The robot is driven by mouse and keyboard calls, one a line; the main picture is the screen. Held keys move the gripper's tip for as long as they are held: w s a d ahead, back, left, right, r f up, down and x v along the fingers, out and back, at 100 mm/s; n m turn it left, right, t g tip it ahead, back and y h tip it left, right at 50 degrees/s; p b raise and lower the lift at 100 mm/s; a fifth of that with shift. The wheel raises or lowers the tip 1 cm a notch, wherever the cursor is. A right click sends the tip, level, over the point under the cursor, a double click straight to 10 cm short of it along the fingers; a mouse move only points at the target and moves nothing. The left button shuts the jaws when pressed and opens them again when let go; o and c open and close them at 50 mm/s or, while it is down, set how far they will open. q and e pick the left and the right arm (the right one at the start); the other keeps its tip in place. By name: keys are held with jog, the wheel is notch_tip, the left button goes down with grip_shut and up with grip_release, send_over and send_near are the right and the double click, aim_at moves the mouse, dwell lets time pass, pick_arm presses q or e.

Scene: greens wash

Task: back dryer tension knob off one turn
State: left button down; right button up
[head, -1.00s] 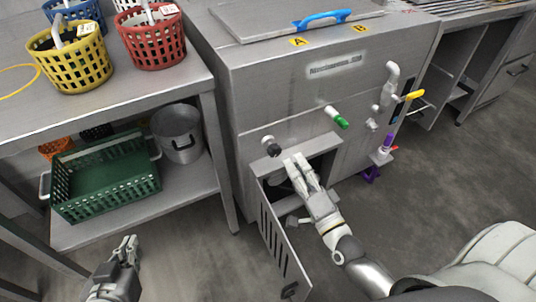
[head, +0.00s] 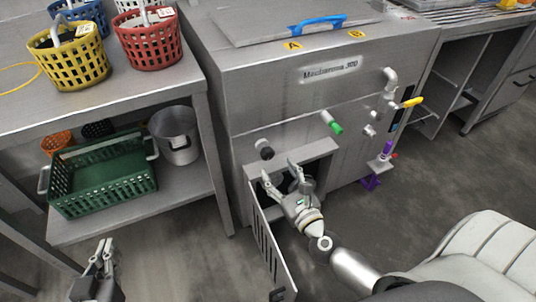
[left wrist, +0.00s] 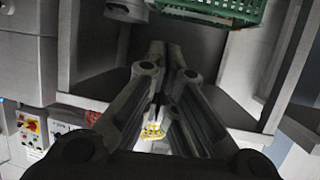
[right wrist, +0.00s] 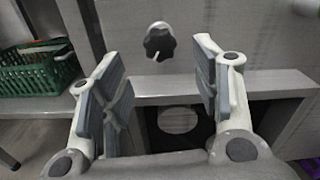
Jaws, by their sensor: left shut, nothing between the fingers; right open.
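A black knob (head: 265,152) sits on the front of the steel machine (head: 300,110), just above an opening with its slotted door (head: 266,240) swung out. In the right wrist view the knob (right wrist: 159,44) is lobed and lies between and beyond my fingers. My right gripper (head: 279,171) is open and empty in front of the opening, just below the knob, not touching it. A pale round part (right wrist: 178,120) shows inside the dark opening; I cannot tell what it is. My left gripper (head: 106,250) is shut and empty, low at left, over the floor.
A green-handled valve (head: 333,124), a yellow lever (head: 411,102) and a purple valve (head: 384,155) are on the machine's front. At left, a shelf holds a green crate (head: 106,207) and a steel pot (head: 176,135). The open door stands close beside my right gripper.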

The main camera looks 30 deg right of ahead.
aim_at(269, 157)
jog(key=w, duration=0.6)
jog(key=shift+w+d, duration=0.1)
jog(key=shift+d, duration=0.1)
pick_arm(q)
jog(key=shift+s+a+f+g, duration=0.2)
jog(key=shift+s+f+g, duration=0.15)
jog(key=shift+f, duration=0.25)
jog(key=shift+s+a+f+g, duration=0.15)
jog(key=shift+s+f+g, duration=0.2)
jog(key=shift+f, duration=0.25)
pick_arm(e)
jog(key=shift+w, duration=0.65)
jog(key=c, duration=1)
jog(key=shift+c, duration=0.2)
pick_arm(q)
jog(key=shift+p, duration=0.3)
